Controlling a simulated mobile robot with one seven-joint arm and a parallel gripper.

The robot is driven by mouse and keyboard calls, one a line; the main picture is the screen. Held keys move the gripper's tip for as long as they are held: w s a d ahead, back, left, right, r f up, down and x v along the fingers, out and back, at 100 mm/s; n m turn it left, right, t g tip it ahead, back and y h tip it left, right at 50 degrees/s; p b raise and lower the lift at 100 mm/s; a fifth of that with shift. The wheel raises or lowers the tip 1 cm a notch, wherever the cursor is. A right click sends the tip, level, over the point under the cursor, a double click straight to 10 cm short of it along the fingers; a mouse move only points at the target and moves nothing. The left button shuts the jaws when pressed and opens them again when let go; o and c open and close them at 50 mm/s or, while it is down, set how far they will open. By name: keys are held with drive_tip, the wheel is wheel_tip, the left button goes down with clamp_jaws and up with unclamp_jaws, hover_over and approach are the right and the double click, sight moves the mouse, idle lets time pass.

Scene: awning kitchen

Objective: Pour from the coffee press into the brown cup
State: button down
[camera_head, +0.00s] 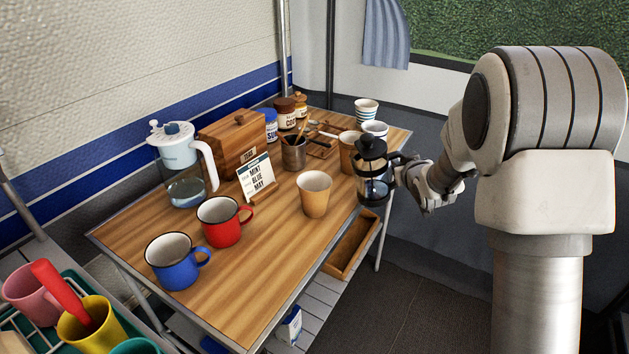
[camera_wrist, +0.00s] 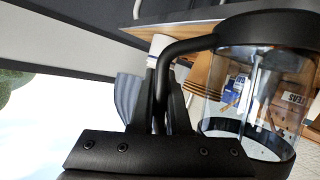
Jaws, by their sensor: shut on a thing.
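The coffee press (camera_head: 372,172), glass with a black lid and frame, is upright at the table's right edge in the head view. My gripper (camera_head: 402,172) is shut on its black handle from the right. In the wrist view, the fingers (camera_wrist: 162,95) close around the handle, and the press's glass body (camera_wrist: 255,90) is beside them. The glass looks largely clear; I cannot tell how much liquid is inside. A light brown cup (camera_head: 314,194) stands upright on the table, left of the press and apart from it. A similar tan cup (camera_head: 349,150) stands behind the press, partly hidden.
On the wooden table (camera_head: 270,265) stand a red mug (camera_head: 222,222), a blue mug (camera_head: 178,262), a water jug (camera_head: 182,165), a small sign (camera_head: 257,180) and a utensil pot (camera_head: 293,155). White cups (camera_head: 367,112) stand at the back right. Free tabletop lies around the near brown cup.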

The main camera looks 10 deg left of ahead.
drive_tip(key=shift+w+d+f+m+y+p, duration=0.1)
drive_tip(key=shift+d+f+m+y+p, duration=0.15)
drive_tip(key=shift+f+m, duration=0.25)
drive_tip(key=shift+w+d+f+m+y+p, duration=0.1)
drive_tip(key=shift+f+m+y+p, duration=0.15)
drive_tip(key=shift+f+m+p, duration=0.15)
